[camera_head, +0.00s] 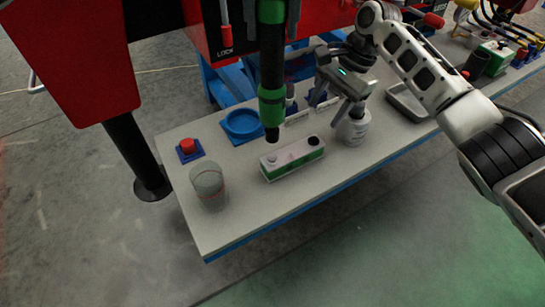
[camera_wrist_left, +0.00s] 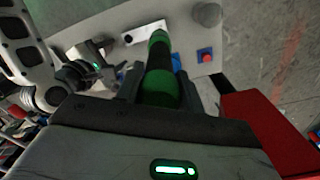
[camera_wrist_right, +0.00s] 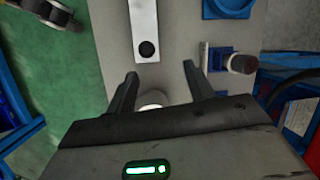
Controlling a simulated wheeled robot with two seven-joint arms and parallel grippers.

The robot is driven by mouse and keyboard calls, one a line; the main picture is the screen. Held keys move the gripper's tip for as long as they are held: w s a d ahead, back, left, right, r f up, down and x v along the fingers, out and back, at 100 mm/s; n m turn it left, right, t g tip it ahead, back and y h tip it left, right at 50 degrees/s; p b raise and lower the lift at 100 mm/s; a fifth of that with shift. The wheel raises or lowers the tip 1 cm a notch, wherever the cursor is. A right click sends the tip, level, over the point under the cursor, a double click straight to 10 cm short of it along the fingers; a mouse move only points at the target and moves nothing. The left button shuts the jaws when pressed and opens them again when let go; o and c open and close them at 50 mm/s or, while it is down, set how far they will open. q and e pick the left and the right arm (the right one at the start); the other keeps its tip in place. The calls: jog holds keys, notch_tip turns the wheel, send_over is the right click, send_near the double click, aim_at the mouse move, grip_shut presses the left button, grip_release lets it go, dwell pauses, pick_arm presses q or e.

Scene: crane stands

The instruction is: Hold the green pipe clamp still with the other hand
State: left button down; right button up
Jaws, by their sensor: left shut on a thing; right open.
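The green pipe clamp, a black cylinder with bright green bands (camera_head: 271,105), hangs upright from the top edge of the head view, its lower end above the table. In the left wrist view, my left gripper (camera_wrist_left: 158,80) is shut on it, one finger on each side. Its upper part is out of the head view. My right gripper (camera_wrist_right: 161,72) is open, with a white round container (camera_wrist_right: 152,98) seen between and beyond its fingers. In the head view, that gripper is above the container, right of the clamp. I cannot tell whether it touches the container.
On the table (camera_head: 240,215) are a white-green box (camera_head: 292,157), a clear cup (camera_head: 208,184), a red button on a blue base (camera_head: 188,148), a blue round dish (camera_head: 241,123) and a grey tray (camera_head: 408,101). Red machinery (camera_head: 65,50) stands at left. The table's front strip is clear.

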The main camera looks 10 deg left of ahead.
aim_at(316, 137)
jog(key=shift+s+a+f+m+g, duration=0.2)
jog(key=shift+s+a+f+m, duration=0.25)
jog(key=shift+f, duration=1.05)
jog(key=shift+s+a+f+m+g, duration=0.25)
jog(key=shift+s+f, duration=0.35)
jog(key=shift+f, duration=0.9)
jog(key=shift+s+a+f+m+g, duration=0.15)
jog(key=shift+s+a+f+m, duration=0.25)
jog(key=shift+f, duration=1.1)
jog(key=shift+s, duration=0.1)
jog(key=c, duration=1)
